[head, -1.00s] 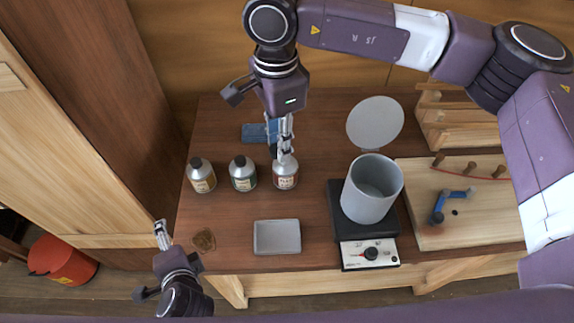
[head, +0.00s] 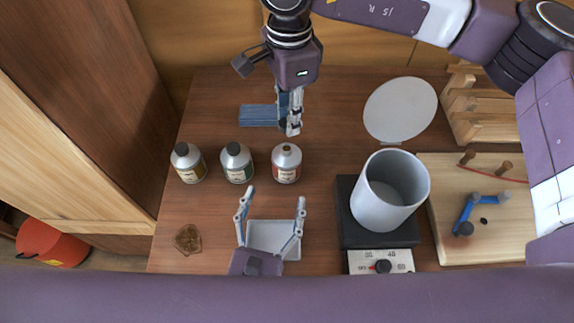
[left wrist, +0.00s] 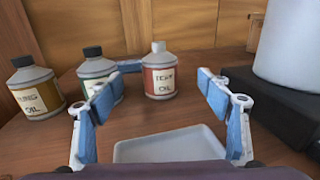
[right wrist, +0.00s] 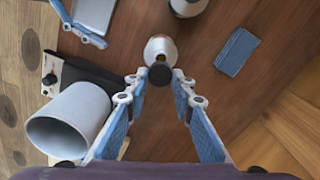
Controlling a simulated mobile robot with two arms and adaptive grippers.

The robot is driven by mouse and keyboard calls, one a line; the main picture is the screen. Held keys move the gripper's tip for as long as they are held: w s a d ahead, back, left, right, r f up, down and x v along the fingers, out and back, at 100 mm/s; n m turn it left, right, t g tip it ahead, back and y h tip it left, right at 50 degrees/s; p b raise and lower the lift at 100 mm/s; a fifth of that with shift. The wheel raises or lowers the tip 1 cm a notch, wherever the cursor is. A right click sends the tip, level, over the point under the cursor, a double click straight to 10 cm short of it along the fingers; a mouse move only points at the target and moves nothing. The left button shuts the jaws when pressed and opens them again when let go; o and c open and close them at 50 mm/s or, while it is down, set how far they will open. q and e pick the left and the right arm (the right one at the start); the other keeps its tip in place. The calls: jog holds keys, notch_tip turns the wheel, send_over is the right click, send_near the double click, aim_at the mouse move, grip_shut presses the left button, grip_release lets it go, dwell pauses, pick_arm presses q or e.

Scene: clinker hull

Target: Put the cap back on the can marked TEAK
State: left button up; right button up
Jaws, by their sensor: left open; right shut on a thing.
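The TEAK can (head: 286,166) has a red label and stands upright at the right end of a row of three. In the left wrist view its neck (left wrist: 158,47) is bare and silver. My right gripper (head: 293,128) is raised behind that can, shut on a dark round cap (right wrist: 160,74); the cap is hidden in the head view. In the right wrist view the can top (right wrist: 160,47) shows just beyond the cap, apart from it as far as I can tell. My left gripper (head: 274,196) is open and empty, over the tray, its fingers pointing toward the can.
Two capped cans, yellow-labelled (head: 189,165) and green-labelled (head: 237,164), stand left of it. A grey tray (head: 271,225) lies in front, a blue pad (head: 257,116) behind. A grey pot (head: 388,205) on a black heater (head: 347,215) stands right.

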pick_arm(q)
jog(key=shift+w+f, duration=0.1)
jog(key=shift+w, duration=0.1)
pick_arm(e)
jog(key=shift+w+d+f, duration=0.1)
jog(key=shift+w, duration=0.1)
pick_arm(q)
jog(key=shift+w, duration=0.1)
jog(key=shift+w+d, duration=0.1)
jog(key=shift+w, duration=0.15)
pick_arm(e)
jog(key=shift+s, duration=0.1)
pick_arm(q)
jog(key=x, duration=1.1)
jog(key=shift+w, duration=0.15)
jog(key=c, duration=1.8)
pick_arm(e)
send_over(289, 147)
jog(key=shift+f, duration=2.45)
jog(key=shift+f, duration=0.1)
jog(key=shift+f, duration=0.8)
